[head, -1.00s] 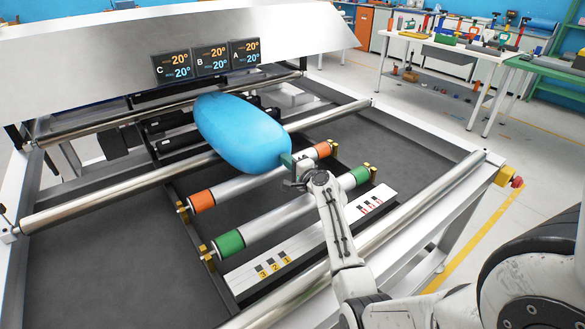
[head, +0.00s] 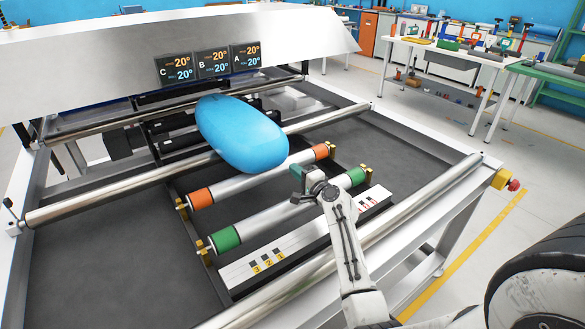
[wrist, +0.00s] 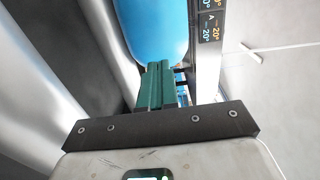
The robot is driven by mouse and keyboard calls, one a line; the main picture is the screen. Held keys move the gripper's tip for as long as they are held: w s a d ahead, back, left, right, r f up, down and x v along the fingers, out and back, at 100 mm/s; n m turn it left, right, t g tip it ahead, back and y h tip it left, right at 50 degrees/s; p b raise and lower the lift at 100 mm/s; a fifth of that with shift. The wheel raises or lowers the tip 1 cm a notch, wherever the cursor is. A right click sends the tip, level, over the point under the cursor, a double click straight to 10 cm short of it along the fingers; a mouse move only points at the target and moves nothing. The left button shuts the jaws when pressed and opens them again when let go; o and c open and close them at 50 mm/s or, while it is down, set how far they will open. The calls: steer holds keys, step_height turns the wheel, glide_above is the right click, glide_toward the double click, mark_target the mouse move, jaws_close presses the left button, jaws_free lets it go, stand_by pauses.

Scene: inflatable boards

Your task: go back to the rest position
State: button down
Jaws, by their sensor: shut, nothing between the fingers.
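My gripper (head: 298,172) has dark green fingers and is shut with nothing between them. In the head view it is above the near roller frame, just right of the blue inflatable board. In the wrist view the fingers (wrist: 155,85) are together, pointing toward the blue board (wrist: 152,30). The blue board (head: 240,135) is a rounded, puffy oval lying over the rollers in the middle of the machine. In the head view a small gap shows between it and my gripper.
A roller with orange ends (head: 255,178) and one with green ends (head: 290,212) lie under my gripper. Long steel bars (head: 130,192) cross the frame. A panel with three displays (head: 213,62) stands behind. A red button (head: 513,185) is at the right corner.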

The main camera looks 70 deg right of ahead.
steer(key=v, duration=0.7)
